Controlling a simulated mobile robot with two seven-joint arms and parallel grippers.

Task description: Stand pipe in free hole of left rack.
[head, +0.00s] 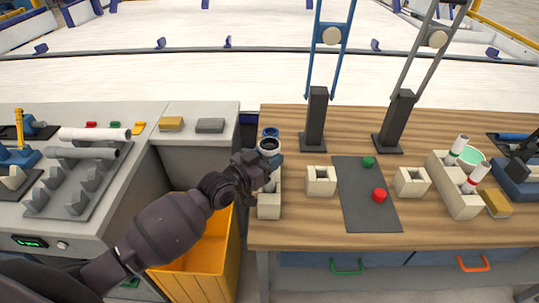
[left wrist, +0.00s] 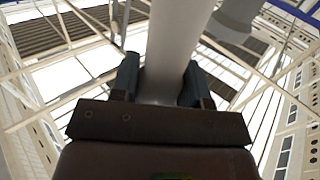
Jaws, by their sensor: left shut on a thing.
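The pipe is pale grey-white and shows between my fingers in the left wrist view (left wrist: 170,50). In the head view its open round top (head: 269,145) faces up, so it stands about upright. My left gripper (head: 270,160) is shut on it, over the back part of the left rack. The left rack (head: 269,207) is a beige block at the table's left edge; my gripper hides much of it. The pipe's lower end is hidden, so I cannot tell whether it is in a hole. A blue round end (head: 270,132) shows just behind the pipe. My right gripper is out of view.
Two beige square sockets (head: 321,180) (head: 411,181) flank a dark mat (head: 367,205) with green and red knobs. Another beige rack (head: 455,190) holds white pipes at right. Two tall stands rise behind. A yellow bin (head: 205,255) is below my left arm. More pipes (head: 95,134) lie left.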

